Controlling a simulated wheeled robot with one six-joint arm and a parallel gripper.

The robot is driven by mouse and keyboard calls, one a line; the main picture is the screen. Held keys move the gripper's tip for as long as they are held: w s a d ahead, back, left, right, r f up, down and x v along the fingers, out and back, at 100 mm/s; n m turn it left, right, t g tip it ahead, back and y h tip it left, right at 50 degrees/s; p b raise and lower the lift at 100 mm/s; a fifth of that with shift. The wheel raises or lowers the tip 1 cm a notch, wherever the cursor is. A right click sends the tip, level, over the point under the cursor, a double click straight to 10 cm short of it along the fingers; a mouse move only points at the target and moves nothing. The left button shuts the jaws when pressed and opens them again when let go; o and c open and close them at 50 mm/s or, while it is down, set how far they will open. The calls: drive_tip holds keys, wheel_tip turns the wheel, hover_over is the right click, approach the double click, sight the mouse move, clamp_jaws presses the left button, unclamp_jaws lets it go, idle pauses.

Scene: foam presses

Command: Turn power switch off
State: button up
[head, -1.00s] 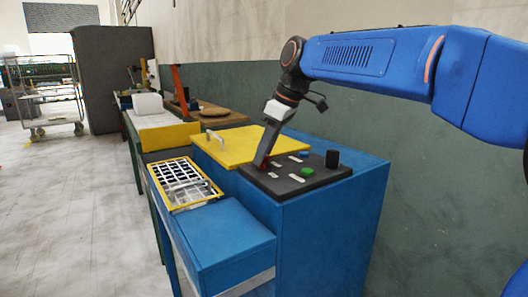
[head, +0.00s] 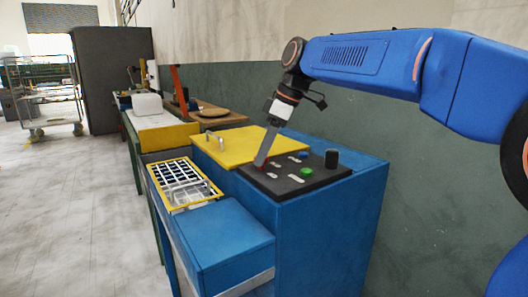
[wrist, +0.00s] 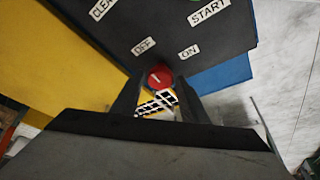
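The red power switch (wrist: 159,77) is a round knob on the dark control panel. In the wrist view it sits between the two fingers of my gripper (wrist: 160,82), with a narrow gap showing on each side. The OFF label (wrist: 144,46) is above it to the left and the ON label (wrist: 189,52) is above it to the right. A small pale mark on the knob leans toward OFF. In the head view my gripper (head: 262,163) reaches down to the panel's left edge and mostly hides the switch.
The panel (head: 318,180) also carries a green button (head: 306,172), a blue button (head: 304,154) and a black cylinder (head: 331,159). A yellow lid with a handle (head: 225,150) lies beside it. A yellow-framed grid tray (head: 183,183) is at the left.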

drive_tip(key=shift+o, duration=0.4)
drive_tip(key=v, duration=1.7)
drive_tip(key=shift+r, duration=0.2)
drive_tip(key=shift+d, duration=0.1)
drive_tip(key=s+d+f+m+t+h, duration=0.1)
drive_tip(key=s+d+f+m, duration=0.4)
drive_tip(key=f, duration=0.8)
drive_tip(key=s+d+f+m+t+h, duration=0.1)
drive_tip(key=s+d+f+m, duration=0.4)
drive_tip(key=s+d+f, duration=0.5)
drive_tip(key=s+d+f+m+t+h, duration=0.2)
drive_tip(key=s+d+f+m, duration=0.4)
drive_tip(key=s+f, duration=0.7)
wheel_tip(320, 180, down, 4)
drive_tip(key=shift+s+d+f, duration=0.1)
drive_tip(key=shift+s+d, duration=0.1)
drive_tip(key=shift+d, duration=0.75)
